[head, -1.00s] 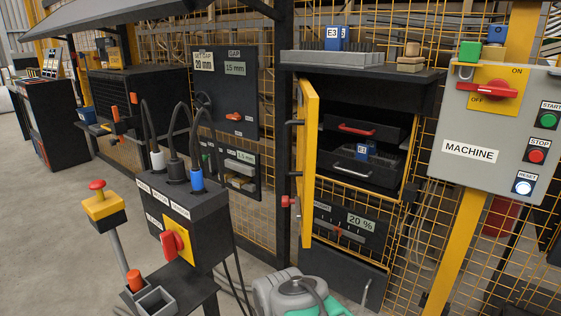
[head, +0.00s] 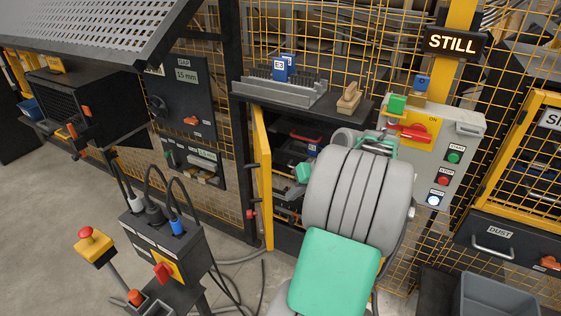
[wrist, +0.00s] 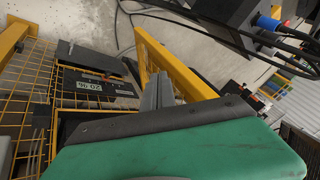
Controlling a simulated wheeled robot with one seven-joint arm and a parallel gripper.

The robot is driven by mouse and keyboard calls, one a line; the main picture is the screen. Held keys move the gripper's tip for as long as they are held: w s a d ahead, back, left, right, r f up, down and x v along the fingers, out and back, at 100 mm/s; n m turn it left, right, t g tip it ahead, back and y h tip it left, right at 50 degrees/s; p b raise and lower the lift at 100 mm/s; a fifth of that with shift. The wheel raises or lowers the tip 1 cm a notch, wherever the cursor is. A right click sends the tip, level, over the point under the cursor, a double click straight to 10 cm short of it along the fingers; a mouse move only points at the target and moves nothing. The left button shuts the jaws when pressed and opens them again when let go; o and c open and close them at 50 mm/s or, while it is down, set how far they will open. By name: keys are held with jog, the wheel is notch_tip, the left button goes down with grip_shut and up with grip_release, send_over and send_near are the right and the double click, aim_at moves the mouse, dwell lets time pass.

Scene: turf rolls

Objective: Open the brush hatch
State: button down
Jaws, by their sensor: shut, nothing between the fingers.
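A yellow-framed door, apparently the brush hatch (head: 262,180), stands swung out, nearly edge-on, at the left side of the dark cabinet opening. I can read no brush label. A red knob (head: 251,214) sits low on its outer side. In the wrist view a yellow frame bar (wrist: 178,65), probably of this door, runs just beyond my gripper (wrist: 160,88). Its grey fingers are together and empty, close to the bar; I cannot tell whether they touch it. In the head view my grey and green arm covers the right part of the opening and the fingertips.
Inside the cabinet are dark drawers, one with a red handle (head: 305,137). A shelf above holds a grey rack (head: 280,95) and a wooden block (head: 348,98). The machine switch panel (head: 465,150) is right of my arm. A cabled control box (head: 165,240) stands front left.

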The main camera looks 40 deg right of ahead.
jog(key=s+d+r+p, duration=0.2)
jog(key=s+d+r, duration=0.1)
jog(key=d+r, duration=0.1)
jog(key=w+a+f, duration=0.4)
jog(key=w+f, duration=0.4)
jog(key=shift+a+f+m+t+p, duration=0.3)
jog(key=shift+a+f+t+p, duration=0.05)
jog(key=shift+a+t, duration=0.05)
